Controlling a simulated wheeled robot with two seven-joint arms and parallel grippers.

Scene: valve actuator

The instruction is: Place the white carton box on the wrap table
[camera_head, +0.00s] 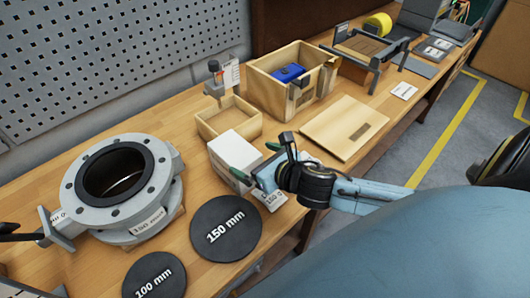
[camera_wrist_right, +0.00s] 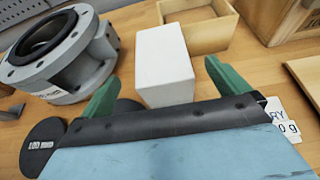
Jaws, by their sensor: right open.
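The white carton box (camera_head: 236,152) stands upright on the wooden workbench (camera_head: 190,120), in front of a small open wooden tray. In the right wrist view the white carton box (camera_wrist_right: 163,62) lies between and just beyond the two green fingers. My right gripper (camera_head: 257,162) is open, its fingers spread close to the near side of the box; whether they touch it I cannot tell. The right gripper also shows in the wrist view (camera_wrist_right: 163,90). I cannot tell which surface is the wrap table.
A grey flanged valve body (camera_head: 125,185) stands left of the box. Black discs marked 150 mm (camera_head: 226,228) and 100 mm (camera_head: 153,276) lie in front. The small wooden tray (camera_head: 228,116), a larger wooden crate (camera_head: 292,75) and a flat wooden board (camera_head: 345,127) are behind and right.

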